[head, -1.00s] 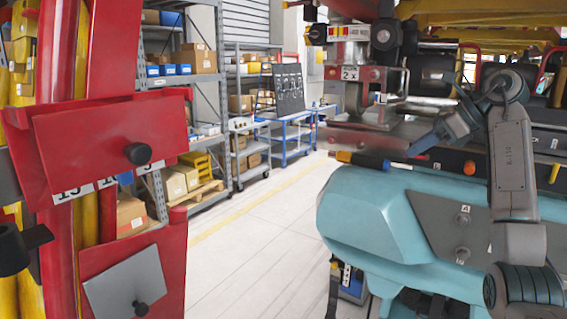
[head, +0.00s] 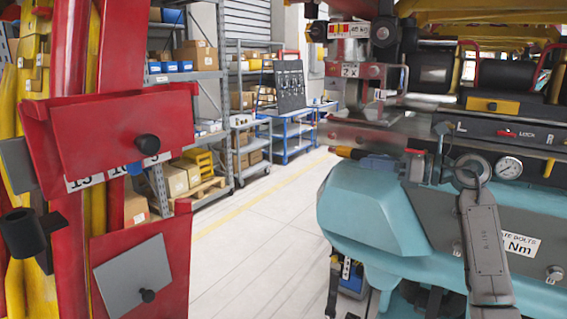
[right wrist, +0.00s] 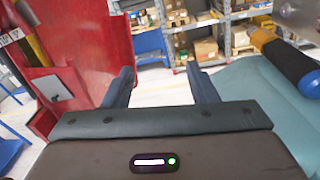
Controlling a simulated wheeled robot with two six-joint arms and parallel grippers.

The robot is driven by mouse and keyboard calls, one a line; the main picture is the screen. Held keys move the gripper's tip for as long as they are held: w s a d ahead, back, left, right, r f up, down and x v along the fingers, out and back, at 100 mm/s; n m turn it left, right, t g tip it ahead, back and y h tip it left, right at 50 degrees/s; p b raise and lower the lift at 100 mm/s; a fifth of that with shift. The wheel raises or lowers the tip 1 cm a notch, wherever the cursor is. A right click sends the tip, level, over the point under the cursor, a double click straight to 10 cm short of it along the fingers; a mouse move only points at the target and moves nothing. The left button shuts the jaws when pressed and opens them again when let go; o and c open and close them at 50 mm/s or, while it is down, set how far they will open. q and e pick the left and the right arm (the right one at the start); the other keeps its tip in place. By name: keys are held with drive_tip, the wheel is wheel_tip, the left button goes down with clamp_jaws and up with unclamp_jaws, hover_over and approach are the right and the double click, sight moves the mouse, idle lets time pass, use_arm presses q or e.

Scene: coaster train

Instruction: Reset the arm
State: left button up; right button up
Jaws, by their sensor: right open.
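My right arm comes in from the lower right in the head view, with its grey link hanging in front of the teal body. My right gripper (head: 378,165) is small there, in front of the teal train's (head: 365,205) upper edge, and partly hard to make out. In the right wrist view the right gripper (right wrist: 159,72) has its two blue-grey fingers spread apart with nothing between them. They point toward the floor and shelves. My left gripper is not in view.
A red post with plates (head: 110,130) stands at left, near the fingers in the right wrist view. An orange-collared handle (right wrist: 290,62) sticks out at right above the teal surface. Shelves (head: 205,75) stand behind. Open floor (head: 255,240) lies between post and train.

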drive_tip(key=s+d+f+n+t+h, duration=0.35)
drive_tip(key=s+f+n+h, duration=0.3)
drive_tip(key=f+n, duration=0.35)
drive_tip(key=s+d+f+n+t+h, duration=0.2)
drive_tip(key=s+d+f+n+h, duration=0.4)
drive_tip(key=f+n, duration=0.45)
drive_tip(key=s+d+f+n+t+h, duration=0.25)
drive_tip(key=s+f+n+h, duration=0.35)
drive_tip(key=f+n+h, duration=0.35)
drive_tip(key=s+a+f+m+g+y, duration=0.1)
drive_tip(key=s+a+f+g+y, duration=0.1)
drive_tip(key=s+f+g, duration=0.5)
drive_tip(key=s+a+f+m+g+y, duration=0.15)
drive_tip(key=s+f, duration=0.25)
drive_tip(key=s, duration=0.7)
drive_tip(key=s+a+f+m+g+y, duration=0.1)
drive_tip(key=s+a+f+g+y, duration=0.15)
drive_tip(key=s+f+g, duration=0.55)
wheel_tip(320, 180, down, 35)
drive_tip(key=s+d+t+b, duration=0.2)
drive_tip(key=d+b, duration=0.1)
drive_tip(key=b, duration=0.3)
drive_tip(key=s+d+f+b, duration=0.1)
drive_tip(key=s+f+b, duration=0.2)
drive_tip(key=s+f, duration=1.5)
wheel_tip(320, 180, down, 4)
drive_tip(key=shift+f+g+b, duration=0.1)
drive_tip(key=shift+g+b, duration=0.2)
drive_tip(key=shift+g, duration=0.15)
